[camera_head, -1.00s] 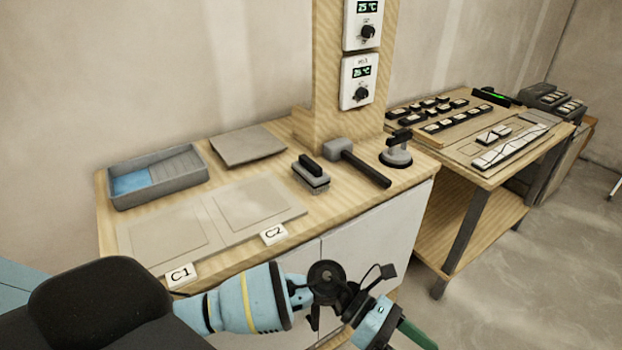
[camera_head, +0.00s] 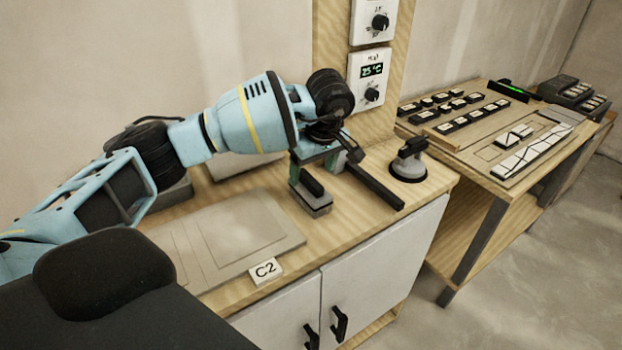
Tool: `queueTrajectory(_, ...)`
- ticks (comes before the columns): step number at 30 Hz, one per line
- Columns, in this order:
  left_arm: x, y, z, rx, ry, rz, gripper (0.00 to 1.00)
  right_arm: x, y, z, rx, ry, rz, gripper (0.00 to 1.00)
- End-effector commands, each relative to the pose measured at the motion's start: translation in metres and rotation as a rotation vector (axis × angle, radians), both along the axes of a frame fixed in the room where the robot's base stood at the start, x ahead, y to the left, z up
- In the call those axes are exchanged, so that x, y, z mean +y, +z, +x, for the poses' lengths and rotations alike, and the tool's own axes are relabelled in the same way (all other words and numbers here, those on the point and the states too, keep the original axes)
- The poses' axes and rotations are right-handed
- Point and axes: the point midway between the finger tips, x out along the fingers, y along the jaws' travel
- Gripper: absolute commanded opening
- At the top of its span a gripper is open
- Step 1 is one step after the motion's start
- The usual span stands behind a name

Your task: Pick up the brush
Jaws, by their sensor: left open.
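The brush (camera_head: 311,199), a small grey block with a black handle on top, lies on the wooden bench top (camera_head: 340,217). My left gripper (camera_head: 317,174) comes in from the left and points down right over the brush. Its jaws are open, with greenish fingers at about the height of the brush's handle. I cannot tell whether a finger touches the brush. My gripper and wrist cover part of the brush's far side. My right gripper is out of view.
A mallet's dark handle (camera_head: 376,189) lies close right of the brush; its head is mostly hidden by my gripper. A suction cup (camera_head: 408,165) stands further right. A C2 card (camera_head: 265,270) and flat tile panel (camera_head: 250,232) lie front left. My arm hides the back left.

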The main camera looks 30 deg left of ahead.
Motion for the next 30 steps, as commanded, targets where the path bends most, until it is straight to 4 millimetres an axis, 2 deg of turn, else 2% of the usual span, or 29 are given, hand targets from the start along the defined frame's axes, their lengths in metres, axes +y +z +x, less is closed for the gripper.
queueTrajectory(6, 0.004, 0.003, 0.001, 0.0, 0.002, 0.016, 0.75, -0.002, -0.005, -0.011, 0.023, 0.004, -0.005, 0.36)
queueTrajectory(11, 0.006, -0.006, 0.001, 0.0, 0.003, 0.014, 0.75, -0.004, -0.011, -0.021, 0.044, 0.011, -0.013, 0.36)
queueTrajectory(15, 0.009, -0.02, 0.003, 0.001, 0.003, 0.013, 0.75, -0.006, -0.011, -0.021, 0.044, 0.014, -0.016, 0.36)
queueTrajectory(22, 0.011, -0.027, 0.004, -0.001, 0.003, 0.013, 0.75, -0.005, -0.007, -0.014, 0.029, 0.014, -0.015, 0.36)
queueTrajectory(30, 0.019, -0.061, 0.011, -0.001, 0.003, 0.013, 0.75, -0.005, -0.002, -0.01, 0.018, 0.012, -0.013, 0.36)
